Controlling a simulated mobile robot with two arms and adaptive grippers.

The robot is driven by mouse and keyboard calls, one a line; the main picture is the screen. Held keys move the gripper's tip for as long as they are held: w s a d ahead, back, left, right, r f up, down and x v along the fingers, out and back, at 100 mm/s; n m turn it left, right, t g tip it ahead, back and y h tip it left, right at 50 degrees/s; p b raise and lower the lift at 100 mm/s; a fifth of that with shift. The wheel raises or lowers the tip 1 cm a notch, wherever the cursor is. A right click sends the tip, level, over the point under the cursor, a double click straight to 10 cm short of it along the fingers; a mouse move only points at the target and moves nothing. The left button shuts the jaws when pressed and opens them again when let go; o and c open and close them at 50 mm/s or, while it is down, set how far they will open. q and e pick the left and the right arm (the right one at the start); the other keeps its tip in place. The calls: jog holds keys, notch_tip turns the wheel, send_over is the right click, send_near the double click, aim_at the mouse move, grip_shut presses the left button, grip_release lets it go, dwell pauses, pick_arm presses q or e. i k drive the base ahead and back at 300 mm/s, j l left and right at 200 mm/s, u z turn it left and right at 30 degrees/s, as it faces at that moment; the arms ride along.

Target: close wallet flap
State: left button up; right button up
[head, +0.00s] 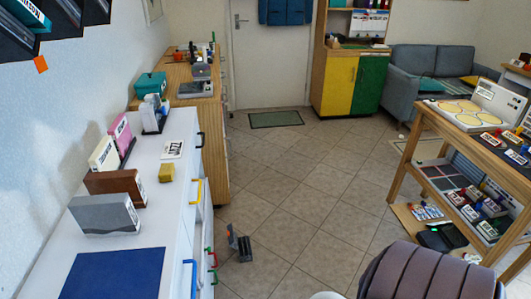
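No wallet with a flap can be made out for certain. A flat dark blue rectangle (115,274) lies on the white cabinet top at the lower left; I cannot tell whether it is a wallet or a mat. A small dark folded object (239,243) stands partly open on the floor beside the cabinet; its kind is unclear. Neither of my grippers is in view.
The white cabinet (170,215) along the left wall holds upright cases. A wooden shelf table (412,142) with discs and cases stands right. A ribbed brown seat back (430,275) blocks the lower right. The tiled floor (300,185) between is mostly clear.

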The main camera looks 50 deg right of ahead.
aim_at(232, 240)
jog(key=z, duration=1.15)
jog(key=u, duration=0.45)
jog(key=i+l+u, duration=0.3)
jog(key=l+u, duration=0.35)
jog(key=i+l+u, duration=0.1)
jog(key=l+u, duration=0.2)
jog(key=l, duration=0.1)
